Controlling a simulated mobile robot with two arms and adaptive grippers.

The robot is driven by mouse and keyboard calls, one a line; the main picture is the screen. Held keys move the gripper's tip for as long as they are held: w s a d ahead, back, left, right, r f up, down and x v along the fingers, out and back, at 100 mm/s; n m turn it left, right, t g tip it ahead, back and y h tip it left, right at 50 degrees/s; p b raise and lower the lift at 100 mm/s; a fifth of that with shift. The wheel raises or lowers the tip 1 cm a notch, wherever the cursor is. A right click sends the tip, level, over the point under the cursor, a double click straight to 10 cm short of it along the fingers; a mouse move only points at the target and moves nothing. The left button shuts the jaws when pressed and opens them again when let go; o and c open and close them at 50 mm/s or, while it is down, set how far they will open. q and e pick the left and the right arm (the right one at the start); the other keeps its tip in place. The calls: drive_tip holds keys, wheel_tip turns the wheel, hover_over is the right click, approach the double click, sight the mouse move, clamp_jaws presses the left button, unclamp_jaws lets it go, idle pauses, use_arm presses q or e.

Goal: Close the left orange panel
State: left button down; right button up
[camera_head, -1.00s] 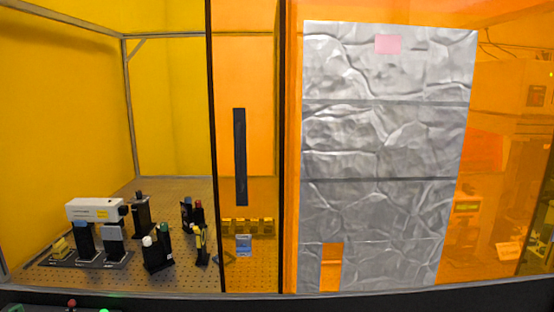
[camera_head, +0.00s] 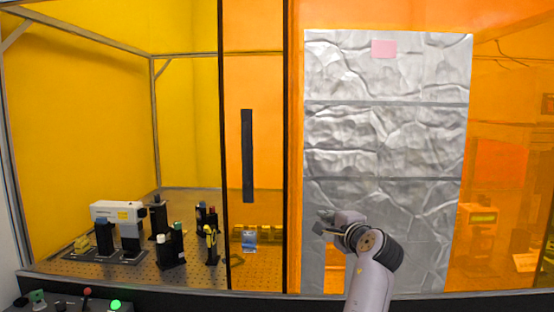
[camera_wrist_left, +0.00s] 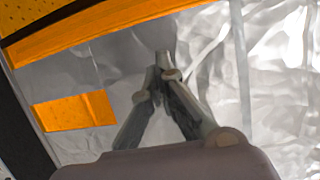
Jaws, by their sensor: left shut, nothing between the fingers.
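The left orange panel (camera_head: 261,80) is a see-through sheet with a dark frame edge and a long black vertical handle (camera_head: 247,156). It stands slid to the right, with the enclosure's left side open. My left gripper (camera_head: 322,222) is in front of the foil-covered panel, right of and lower than the handle, and apart from it. In the left wrist view its fingers (camera_wrist_left: 163,66) are together and empty, with crinkled foil behind them. My right gripper is not in view.
Silver foil (camera_head: 390,140) with a pink note (camera_head: 384,49) covers the right panel. Inside the open left side, a white instrument (camera_head: 117,211) and several small optics stand on a perforated table (camera_head: 190,272). A control box with a green light (camera_head: 115,305) is at lower left.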

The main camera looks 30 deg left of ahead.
use_arm(q)
drive_tip(key=s+a+r+n+g+y, duration=0.25)
drive_tip(key=s+r, duration=0.35)
drive_tip(key=r, duration=0.6)
drive_tip(key=n+g+y+b, duration=0.1)
drive_tip(key=n, duration=0.1)
approach(260, 151)
drive_tip(key=shift+m, duration=0.25)
drive_tip(key=a+p, duration=0.2)
drive_tip(key=a+r+p, duration=0.1)
drive_tip(key=a+p, duration=0.1)
drive_tip(key=shift+w+a, duration=0.15)
drive_tip(key=shift+a, duration=0.1)
drive_tip(key=shift+s+a, duration=0.25)
drive_tip(key=shift+a, duration=0.2)
